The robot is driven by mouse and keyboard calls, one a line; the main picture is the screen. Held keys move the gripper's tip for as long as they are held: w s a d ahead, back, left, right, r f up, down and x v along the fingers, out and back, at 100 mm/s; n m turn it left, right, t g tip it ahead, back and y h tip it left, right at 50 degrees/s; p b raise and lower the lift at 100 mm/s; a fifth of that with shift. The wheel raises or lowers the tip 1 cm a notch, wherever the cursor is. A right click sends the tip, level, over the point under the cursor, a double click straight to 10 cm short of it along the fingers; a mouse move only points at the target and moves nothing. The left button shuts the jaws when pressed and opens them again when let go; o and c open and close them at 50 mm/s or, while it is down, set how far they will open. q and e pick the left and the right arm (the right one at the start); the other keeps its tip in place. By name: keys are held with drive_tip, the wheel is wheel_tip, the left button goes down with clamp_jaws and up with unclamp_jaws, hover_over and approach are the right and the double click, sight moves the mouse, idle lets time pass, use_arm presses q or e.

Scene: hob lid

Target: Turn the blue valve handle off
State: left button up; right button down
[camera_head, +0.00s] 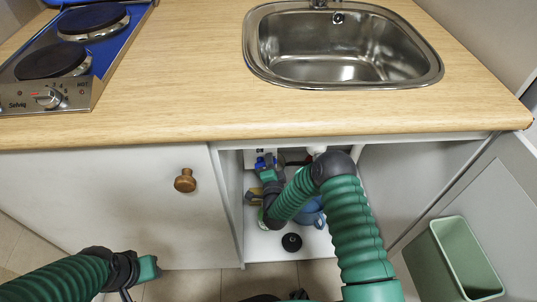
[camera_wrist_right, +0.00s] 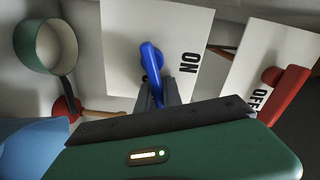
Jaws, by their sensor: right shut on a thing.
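The blue valve handle (camera_wrist_right: 151,58) stands in front of a white plate (camera_wrist_right: 118,40) marked "ON", in the right wrist view. It also shows small in the cupboard in the head view (camera_head: 261,163). My right gripper (camera_wrist_right: 157,92) is shut on the lower part of the handle, with its fingers partly hidden behind its own green body. In the head view, my right gripper (camera_head: 268,170) is inside the open cupboard under the sink. My left gripper (camera_head: 148,268) is low in front of the closed cupboard door, and its fingers are not clear.
A red handle (camera_wrist_right: 288,92) is beside a plate marked "OFF". A green pan (camera_wrist_right: 46,45) is at upper left. The counter (camera_head: 200,75) overhangs the cupboard. A green bin (camera_head: 465,262) hangs on the open door at right. A wooden knob (camera_head: 185,181) sticks out at left.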

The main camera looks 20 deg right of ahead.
drive_tip(key=shift+s+d+f+m, duration=0.15)
drive_tip(key=shift+f+m, duration=0.3)
drive_tip(key=shift+m, duration=0.45)
drive_tip(key=shift+d+f+m, duration=0.1)
drive_tip(key=shift+f+m, duration=0.3)
drive_tip(key=shift+m, duration=0.5)
drive_tip(key=c, duration=1.6)
unclamp_jaws()
use_arm(q)
drive_tip(key=shift+d, duration=0.1)
use_arm(e)
drive_tip(key=shift+o, duration=0.5)
